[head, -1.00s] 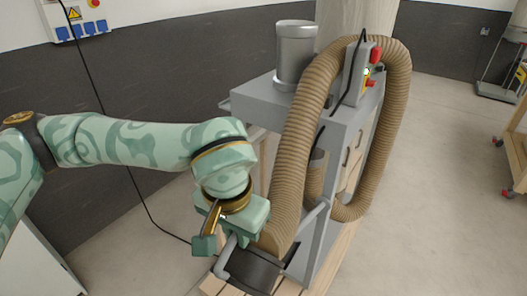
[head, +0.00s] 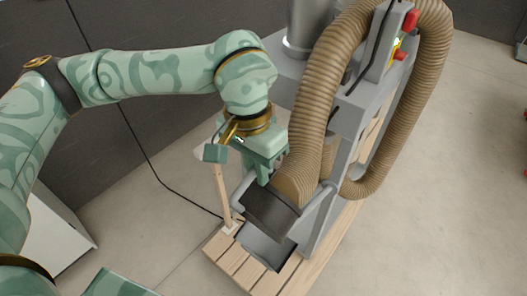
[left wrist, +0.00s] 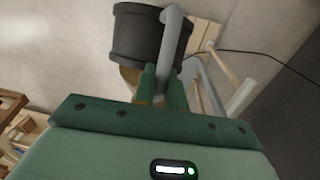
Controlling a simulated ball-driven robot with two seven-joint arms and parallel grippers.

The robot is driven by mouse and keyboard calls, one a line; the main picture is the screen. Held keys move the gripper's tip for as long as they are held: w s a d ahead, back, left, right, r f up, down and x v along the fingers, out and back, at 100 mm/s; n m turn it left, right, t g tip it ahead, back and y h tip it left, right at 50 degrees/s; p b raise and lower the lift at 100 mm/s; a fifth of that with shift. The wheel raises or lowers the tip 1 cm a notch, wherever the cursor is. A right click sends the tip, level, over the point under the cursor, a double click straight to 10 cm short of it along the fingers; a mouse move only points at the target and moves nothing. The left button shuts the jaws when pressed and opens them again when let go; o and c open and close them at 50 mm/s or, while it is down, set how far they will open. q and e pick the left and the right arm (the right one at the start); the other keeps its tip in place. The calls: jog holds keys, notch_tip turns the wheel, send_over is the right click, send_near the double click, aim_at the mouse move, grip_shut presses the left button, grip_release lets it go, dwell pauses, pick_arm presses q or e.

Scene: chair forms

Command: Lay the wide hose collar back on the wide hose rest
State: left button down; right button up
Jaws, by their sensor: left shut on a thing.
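The wide hose collar (head: 271,214) is a dark grey cylinder at the lower end of a thick tan ribbed hose (head: 312,110). Grey bent handle bars show at its sides. My left gripper (head: 263,178) is shut on the collar's handle, just behind the dark cylinder. The left wrist view shows the fingers (left wrist: 160,84) closed by the grey handle bar (left wrist: 176,42), with the collar (left wrist: 138,34) beyond. A grey piece (head: 262,248), perhaps the wide hose rest, lies under the collar. I cannot tell whether they touch. My right gripper is out of view.
The grey machine frame (head: 335,165) stands right of the collar on a slatted wooden pallet (head: 228,265). A switch box with a red button (head: 411,19) is above. A black cable (head: 160,185) trails left. The floor at right (head: 440,230) is clear.

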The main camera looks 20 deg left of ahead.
pick_arm(q)
jog(key=shift+f, duration=0.1)
jog(key=shift+s+f+b, duration=0.4)
jog(key=shift+b, duration=0.05)
jog(key=shift+f, duration=0.35)
notch_tip(320, 180, down, 8)
jog(key=b, duration=0.5)
jog(key=shift+w+b, duration=0.15)
jog(key=shift+b, duration=0.25)
jog(key=shift+f+b, duration=0.7)
jog(key=shift+f, duration=0.05)
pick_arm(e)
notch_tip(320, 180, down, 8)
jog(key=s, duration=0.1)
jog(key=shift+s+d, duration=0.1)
